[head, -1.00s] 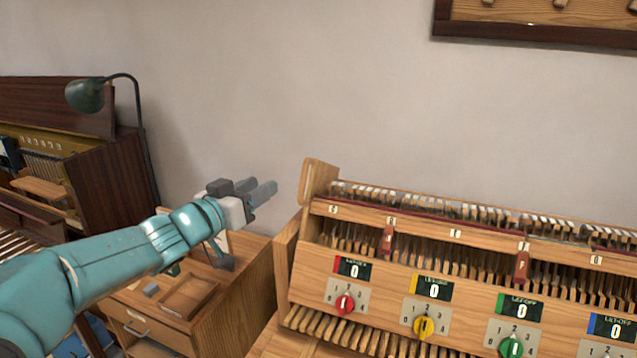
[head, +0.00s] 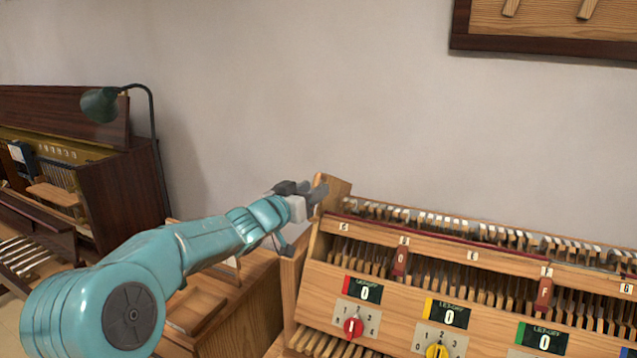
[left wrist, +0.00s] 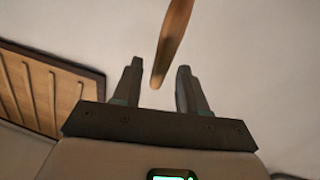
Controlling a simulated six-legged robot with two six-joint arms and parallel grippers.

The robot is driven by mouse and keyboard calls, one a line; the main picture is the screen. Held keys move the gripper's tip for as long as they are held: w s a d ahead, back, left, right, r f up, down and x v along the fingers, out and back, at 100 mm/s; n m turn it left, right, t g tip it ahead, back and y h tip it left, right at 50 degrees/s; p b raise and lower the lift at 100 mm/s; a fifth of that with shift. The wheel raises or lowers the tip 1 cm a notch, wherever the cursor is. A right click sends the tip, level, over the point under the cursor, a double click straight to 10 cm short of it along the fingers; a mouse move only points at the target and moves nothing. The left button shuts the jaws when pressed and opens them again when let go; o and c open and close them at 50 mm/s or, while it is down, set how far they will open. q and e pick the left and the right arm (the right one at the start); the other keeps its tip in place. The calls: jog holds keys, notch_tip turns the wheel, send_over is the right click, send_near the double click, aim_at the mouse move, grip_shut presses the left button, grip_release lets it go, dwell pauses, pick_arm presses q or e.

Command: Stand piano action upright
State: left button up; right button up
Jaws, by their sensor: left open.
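The piano action (head: 385,268) stands at the right in the head view, a long wooden frame with rows of hammers and dials on its front, tilted in the picture. Its raised left end post (head: 336,190) is a rounded wooden piece. My left gripper (head: 318,190) is at this post, with the fingers overlapping its edge in the head view. In the left wrist view the gripper (left wrist: 158,85) is open, and a wooden piece (left wrist: 172,40) reaches down between the fingertips with gaps on both sides. My right gripper is not in view.
A wooden cabinet (head: 235,310) with a small tray (head: 197,306) stands below my left arm. An upright piano (head: 120,190) and a green lamp (head: 100,104) are at the far left. A framed board (head: 545,30) hangs on the wall. The wall space above the action is clear.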

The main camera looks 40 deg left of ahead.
aim_at(321, 209)
pick_arm(q)
jog(key=w, duration=0.3)
jog(key=shift+w+f, duration=0.1)
jog(key=shift+w, duration=0.2)
jog(key=shift+s+a, duration=0.2)
jog(key=shift+s, duration=0.15)
jog(key=shift+d, duration=0.1)
grip_shut()
jog(key=shift+f+b, duration=0.15)
jog(key=shift+b, duration=0.15)
jog(key=s+d+f+t+b, duration=0.1)
jog(key=s+b, duration=0.3)
jog(key=b, duration=0.7)
jog(key=s+d+f+m+t+b, duration=0.1)
jog(key=s+d+f+t+b, duration=0.1)
jog(key=b, duration=1)
jog(key=shift+s+f+t, duration=0.85)
jog(key=shift+s+t, duration=0.45)
